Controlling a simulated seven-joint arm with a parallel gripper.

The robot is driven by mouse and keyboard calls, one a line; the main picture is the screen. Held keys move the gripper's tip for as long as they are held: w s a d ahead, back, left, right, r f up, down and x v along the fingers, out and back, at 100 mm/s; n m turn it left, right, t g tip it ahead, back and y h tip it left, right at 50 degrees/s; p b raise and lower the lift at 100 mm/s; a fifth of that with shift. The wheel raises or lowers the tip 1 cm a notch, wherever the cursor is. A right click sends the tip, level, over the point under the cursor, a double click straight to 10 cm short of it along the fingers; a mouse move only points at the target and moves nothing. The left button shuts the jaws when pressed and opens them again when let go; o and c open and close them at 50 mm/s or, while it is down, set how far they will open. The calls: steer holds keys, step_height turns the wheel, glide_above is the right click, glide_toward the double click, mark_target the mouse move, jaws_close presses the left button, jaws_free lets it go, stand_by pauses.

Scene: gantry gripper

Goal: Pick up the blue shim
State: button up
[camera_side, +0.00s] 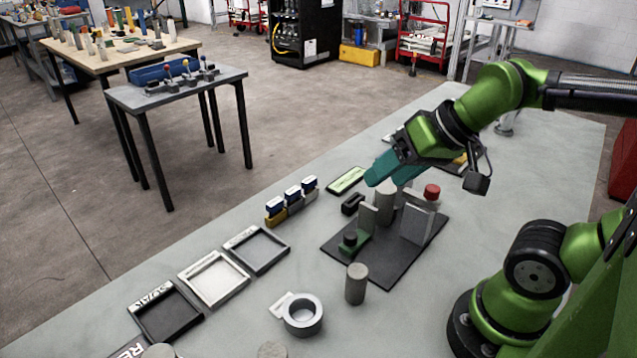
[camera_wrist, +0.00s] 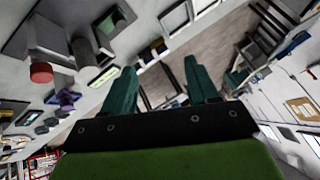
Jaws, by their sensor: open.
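Three small blocks with blue tops (camera_side: 293,196) stand in a row on the grey table, left of the dark fixture plate. The nearest has a yellow lower part. I cannot tell for sure which piece is the blue shim. My gripper (camera_side: 382,175), with teal fingers, is above the far side of the fixture plate, close to the top of a grey cylinder, and to the right of the row of blocks. In the wrist view the two fingers of my gripper (camera_wrist: 160,82) are spread apart with nothing between them.
The dark fixture plate (camera_side: 372,276) carries upright grey parts and a red-topped post (camera_side: 431,191). A loose grey cylinder (camera_side: 356,284), a grey ring (camera_side: 302,316) and several shallow trays (camera_side: 213,300) lie nearer.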

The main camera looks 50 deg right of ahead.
steer(key=shift+c, duration=0.5)
